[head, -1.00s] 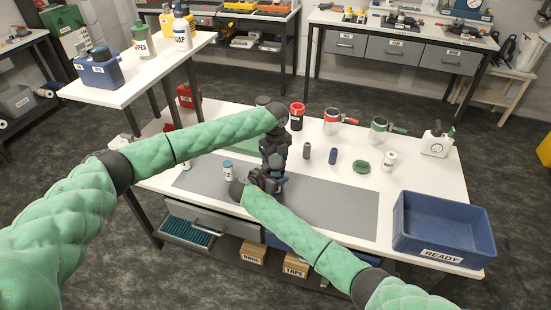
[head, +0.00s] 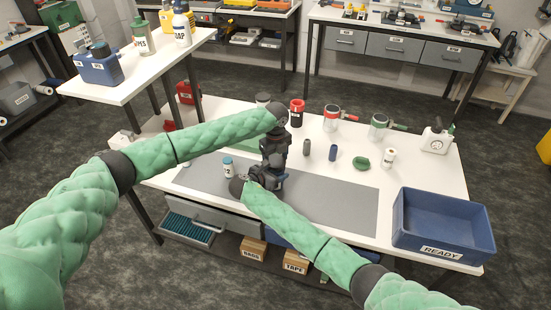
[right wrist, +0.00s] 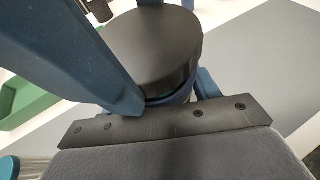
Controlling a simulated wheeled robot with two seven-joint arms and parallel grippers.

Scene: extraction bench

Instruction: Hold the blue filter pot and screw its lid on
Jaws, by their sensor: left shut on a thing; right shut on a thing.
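The lid (right wrist: 155,48) is a dark round disc in the right wrist view, on top of the blue filter pot (right wrist: 172,98), of which only a narrow strip shows. My left gripper (head: 274,163) comes down from above, shut on the lid; its near blue finger crosses the left of the wrist view. My right gripper (head: 270,180) comes in from the front, just below the left one, shut on the pot's body. In the head view both grippers hide the pot and lid. I cannot tell how far the lid is threaded.
A grey mat (head: 335,205) covers the front of the bench. A white bottle with a blue cap (head: 228,168) stands left of the grippers. A grey cylinder (head: 306,147), a blue one (head: 333,153) and a green piece (head: 361,162) stand right. A blue READY bin (head: 445,250) sits front right.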

